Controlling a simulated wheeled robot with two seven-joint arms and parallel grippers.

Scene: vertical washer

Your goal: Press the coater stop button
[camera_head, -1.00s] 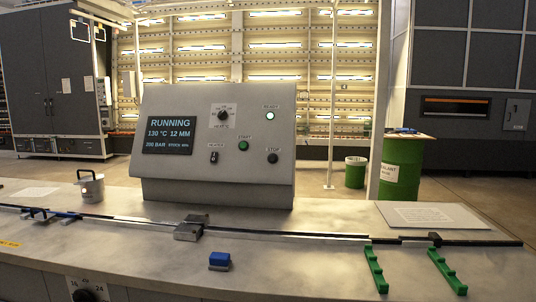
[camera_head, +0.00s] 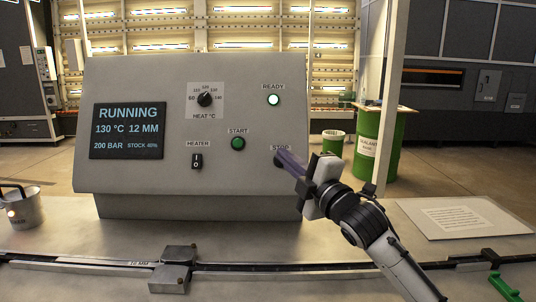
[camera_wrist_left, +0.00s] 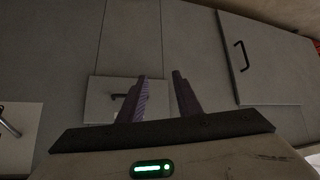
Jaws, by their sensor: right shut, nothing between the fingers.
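The grey control box (camera_head: 140,180) stands on the bench in the head view. Its screen (camera_head: 128,130) reads RUNNING, 130 °C, 12 MM. The black stop button (camera_head: 278,162) is at the lower right of the panel under the label STOP. My right gripper (camera_head: 288,160) is shut and empty, its fingertips at the stop button and partly covering it. I cannot tell whether they touch it or whether it is pushed in. My left gripper (camera_wrist_left: 160,100) shows only in the left wrist view, fingers apart with nothing between them, in front of grey cabinet fronts.
The green start button (camera_head: 238,143), heater switch (camera_head: 197,161) and heat dial (camera_head: 205,99) are on the same panel. A metal cup (camera_head: 24,212) stands at left. A dark rail with a metal block (camera_head: 172,277) runs along the bench front. A paper sheet (camera_head: 460,217) lies at right.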

